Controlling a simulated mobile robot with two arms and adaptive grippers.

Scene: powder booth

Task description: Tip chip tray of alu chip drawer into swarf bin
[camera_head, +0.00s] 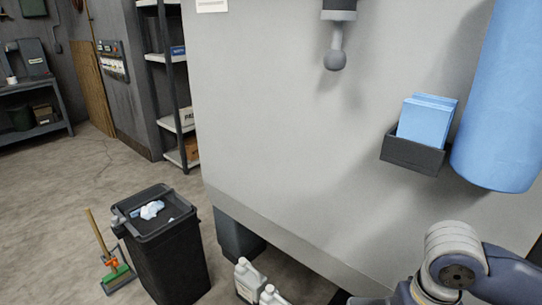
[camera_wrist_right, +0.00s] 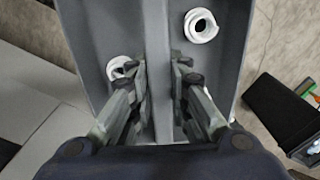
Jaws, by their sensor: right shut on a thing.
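In the right wrist view a grey chip tray (camera_wrist_right: 215,70) with a raised middle rib (camera_wrist_right: 157,50) fills the centre. My right gripper (camera_wrist_right: 162,75) is shut on this rib, one finger on each side. Two pale ring-shaped pieces show in the tray: one at the upper right (camera_wrist_right: 201,26) and one at the left (camera_wrist_right: 121,68), partly hidden by a finger. A tall black bin (camera_head: 172,262) with crumpled pale wipes on top stands at lower left in the head view. I cannot tell whether it is the swarf bin. The alu chip drawer is not identifiable. My left gripper is not in view.
A large grey cabinet (camera_head: 290,130) fills the middle of the head view. Near its foot stand a dark box (camera_head: 238,238) and white jugs (camera_head: 249,279). A green broom (camera_head: 117,277) is beside the bin. Open floor (camera_head: 50,200) lies to the left.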

